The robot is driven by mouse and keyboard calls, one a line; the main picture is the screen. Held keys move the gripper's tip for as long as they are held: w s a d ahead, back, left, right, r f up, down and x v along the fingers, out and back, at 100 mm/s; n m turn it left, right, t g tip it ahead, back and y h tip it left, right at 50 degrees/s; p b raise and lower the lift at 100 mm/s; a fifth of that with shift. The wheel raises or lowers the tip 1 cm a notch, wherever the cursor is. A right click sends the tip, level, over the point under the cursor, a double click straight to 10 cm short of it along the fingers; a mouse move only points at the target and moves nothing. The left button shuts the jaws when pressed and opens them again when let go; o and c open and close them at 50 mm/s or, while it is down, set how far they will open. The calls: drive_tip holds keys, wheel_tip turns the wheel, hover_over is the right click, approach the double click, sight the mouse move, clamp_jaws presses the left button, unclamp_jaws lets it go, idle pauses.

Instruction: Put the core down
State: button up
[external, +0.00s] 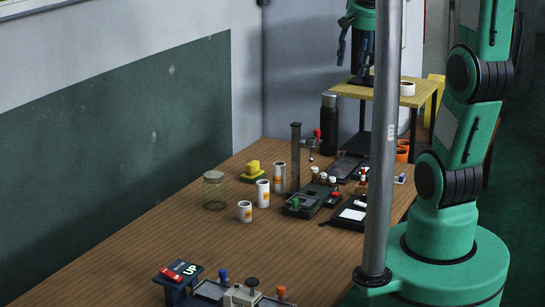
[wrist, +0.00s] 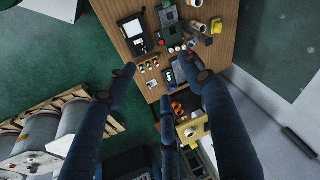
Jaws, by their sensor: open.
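A short white ring-shaped piece with a dark hollow top, which looks like the core (external: 407,88), sits on the small yellow table (external: 385,91) at the back. A whitish round piece on that table also shows in the wrist view (wrist: 190,131); I take it for the same one. My gripper (external: 355,56) hangs above the left part of the yellow table with its fingers pointing down. In the wrist view my gripper (wrist: 160,80) has its dark fingers spread, with nothing held between them. The core stands apart from the fingers, to their right in the external view.
The long wooden table (external: 130,230) holds a black flask (external: 328,125), a glass jar (external: 213,190), several white canisters and small devices. Orange rings (external: 402,150) lie near the yellow table. A grey pole (external: 384,150) blocks part of the external view.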

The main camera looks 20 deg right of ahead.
drive_tip(key=s+d+f+n+t, duration=0.1)
drive_tip(key=s+n, duration=0.3)
drive_tip(key=s, duration=1.4)
drive_tip(key=shift+s+d+f+t, duration=0.3)
drive_tip(key=shift+s+d, duration=0.1)
drive_tip(key=shift+d, duration=0.2)
